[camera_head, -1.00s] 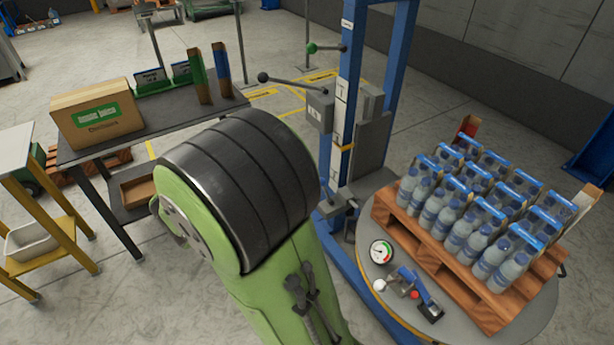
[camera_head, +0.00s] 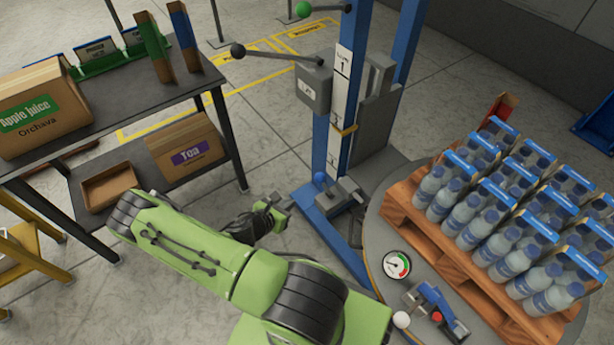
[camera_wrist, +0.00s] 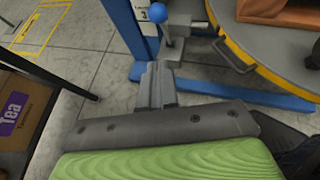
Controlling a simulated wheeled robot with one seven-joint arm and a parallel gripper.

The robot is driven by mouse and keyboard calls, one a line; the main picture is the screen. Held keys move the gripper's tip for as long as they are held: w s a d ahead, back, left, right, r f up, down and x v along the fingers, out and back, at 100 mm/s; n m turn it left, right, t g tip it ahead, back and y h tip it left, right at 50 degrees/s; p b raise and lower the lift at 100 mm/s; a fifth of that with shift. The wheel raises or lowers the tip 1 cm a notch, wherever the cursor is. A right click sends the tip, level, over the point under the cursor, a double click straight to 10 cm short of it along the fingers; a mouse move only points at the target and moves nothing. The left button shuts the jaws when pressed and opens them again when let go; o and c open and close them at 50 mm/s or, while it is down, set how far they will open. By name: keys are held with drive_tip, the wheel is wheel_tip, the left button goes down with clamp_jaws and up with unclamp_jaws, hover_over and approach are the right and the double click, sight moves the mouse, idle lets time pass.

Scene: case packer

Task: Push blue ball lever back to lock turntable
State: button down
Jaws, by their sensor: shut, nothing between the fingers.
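The blue ball lever (camera_head: 320,179) stands at the foot of the blue mast, beside the turntable (camera_head: 372,232). Its blue ball also shows in the wrist view (camera_wrist: 162,18), at the top centre just beyond my fingertips. My gripper (camera_head: 284,202) is shut and empty. It is low to the left of the lever, with a small gap between them in the head view. The fingers show together in the wrist view (camera_wrist: 158,74), pointing toward the lever. The lower part of the lever is partly hidden in the wrist view.
A pallet (camera_head: 435,250) of bottle packs sits on the turntable, with a gauge (camera_head: 397,265) and a small clamp (camera_head: 440,312) near its edge. The blue mast (camera_head: 328,140) carries a black-ball lever (camera_head: 238,50) and a green-ball lever (camera_head: 304,9). A box table (camera_head: 75,150) stands left.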

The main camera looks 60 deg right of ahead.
drive_tip(key=shift+s+a+r, duration=0.1)
drive_tip(key=b, duration=0.3)
approach(317, 182)
wheel_tip(317, 182, down, 4)
drive_tip(key=d, duration=0.5)
drive_tip(key=shift+s+d+r, duration=0.15)
drive_tip(key=shift+s+d, duration=0.05)
drive_tip(key=shift+s, duration=0.15)
drive_tip(key=shift+r, duration=0.1)
